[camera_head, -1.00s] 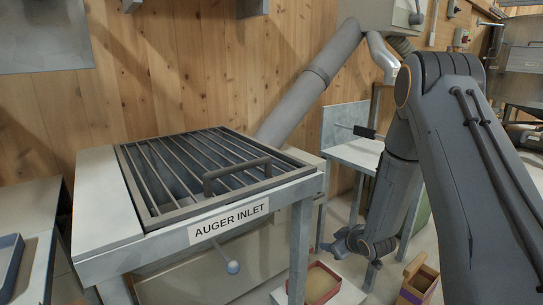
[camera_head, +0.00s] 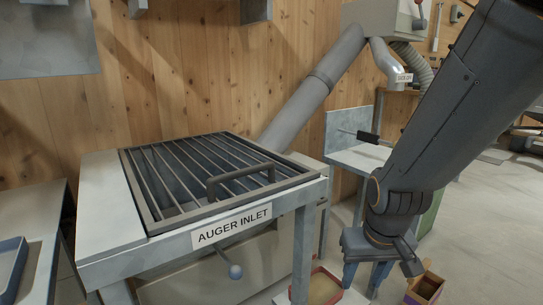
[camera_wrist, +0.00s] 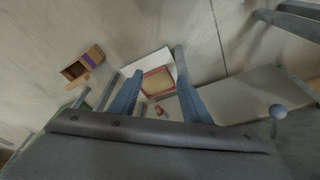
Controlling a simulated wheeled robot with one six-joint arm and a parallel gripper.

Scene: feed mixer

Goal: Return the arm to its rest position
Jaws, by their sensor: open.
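My gripper (camera_head: 364,276) points down at the lower right of the head view, to the right of the auger inlet table. Its two blue-grey fingers are apart with nothing held between them. In the wrist view my gripper (camera_wrist: 158,98) shows its fingers spread, with the floor below. A red-rimmed tray (camera_head: 324,287) lies low behind and beside the fingers; it also shows between them in the wrist view (camera_wrist: 158,82). My arm's dark links cross the right side of the head view.
The auger inlet table (camera_head: 110,215) with its barred grate (camera_head: 215,180) stands left of my gripper. A grey side table (camera_head: 350,158) stands behind. A small open wooden box (camera_head: 426,288) is on the floor at right. Open floor (camera_head: 490,220) lies further right.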

